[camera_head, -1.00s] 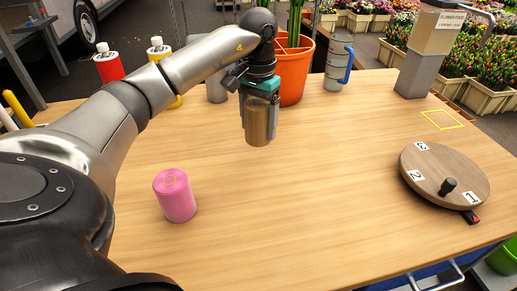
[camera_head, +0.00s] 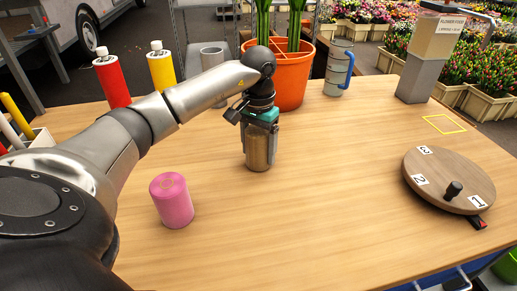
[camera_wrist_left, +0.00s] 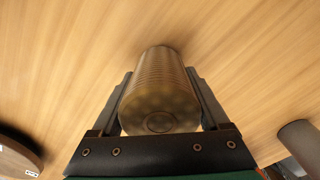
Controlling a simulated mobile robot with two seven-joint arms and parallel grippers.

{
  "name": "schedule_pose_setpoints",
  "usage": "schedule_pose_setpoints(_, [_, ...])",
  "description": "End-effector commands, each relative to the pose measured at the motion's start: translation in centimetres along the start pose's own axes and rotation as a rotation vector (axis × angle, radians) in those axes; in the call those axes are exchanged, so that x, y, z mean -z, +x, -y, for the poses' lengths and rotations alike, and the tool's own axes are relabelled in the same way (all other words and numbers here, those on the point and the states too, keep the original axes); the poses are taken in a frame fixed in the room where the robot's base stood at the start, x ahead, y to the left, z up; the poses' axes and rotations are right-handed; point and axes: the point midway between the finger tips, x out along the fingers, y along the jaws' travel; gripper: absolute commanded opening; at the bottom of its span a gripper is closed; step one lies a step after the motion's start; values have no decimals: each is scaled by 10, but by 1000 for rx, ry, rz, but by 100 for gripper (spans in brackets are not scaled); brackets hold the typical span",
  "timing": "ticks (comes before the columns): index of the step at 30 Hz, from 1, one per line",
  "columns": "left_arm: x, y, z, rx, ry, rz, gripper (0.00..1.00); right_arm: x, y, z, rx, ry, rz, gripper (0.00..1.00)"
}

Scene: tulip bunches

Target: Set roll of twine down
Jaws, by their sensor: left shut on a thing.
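The roll of twine (camera_head: 259,152) is a tan-brown ribbed cylinder, upright between the fingers of my left gripper (camera_head: 261,143). It also shows in the left wrist view (camera_wrist_left: 158,92), with a finger on each side of it. My left gripper is shut on it from above. The roll's lower end is at or very close to the wooden table (camera_head: 330,200); I cannot tell for certain whether it touches. My right gripper is not in view.
A pink roll (camera_head: 171,200) stands to the front left. A round wooden turntable (camera_head: 448,180) with numbered labels is at the right. Behind are an orange pot (camera_head: 292,78), a grey jug (camera_head: 338,68), a red bottle (camera_head: 112,80) and a yellow bottle (camera_head: 161,70). The table's middle is clear.

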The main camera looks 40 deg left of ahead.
Motion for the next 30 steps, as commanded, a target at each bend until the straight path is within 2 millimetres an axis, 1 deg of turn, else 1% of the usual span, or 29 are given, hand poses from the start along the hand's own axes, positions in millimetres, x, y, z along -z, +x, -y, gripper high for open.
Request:
schedule_pose_setpoints(3, [0, 3, 0, 0, 0, -1, 16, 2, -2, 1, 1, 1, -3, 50])
schedule_pose_setpoints(4, [0, 3, 0, 0, 0, -1, 79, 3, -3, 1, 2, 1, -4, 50])
schedule_pose_setpoints(9, [0, 3, 0, 0, 0, 0, 99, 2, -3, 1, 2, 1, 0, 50])
schedule_pose_setpoints(10, [0, 3, 0, 0, 0, 0, 100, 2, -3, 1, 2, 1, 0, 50])
schedule_pose_setpoints(17, [0, 2, 0, 0, 0, 0, 100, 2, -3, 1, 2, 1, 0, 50])
schedule_pose_setpoints(21, [0, -1, 0, 0, 0, 0, 100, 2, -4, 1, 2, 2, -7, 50])
schedule_pose_setpoints(26, [1, -20, 1, 1, -1, -3, 100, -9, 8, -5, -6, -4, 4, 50])
schedule_pose_setpoints(30, [1, -40, 0, 1, 0, -3, 100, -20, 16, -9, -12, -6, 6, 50])
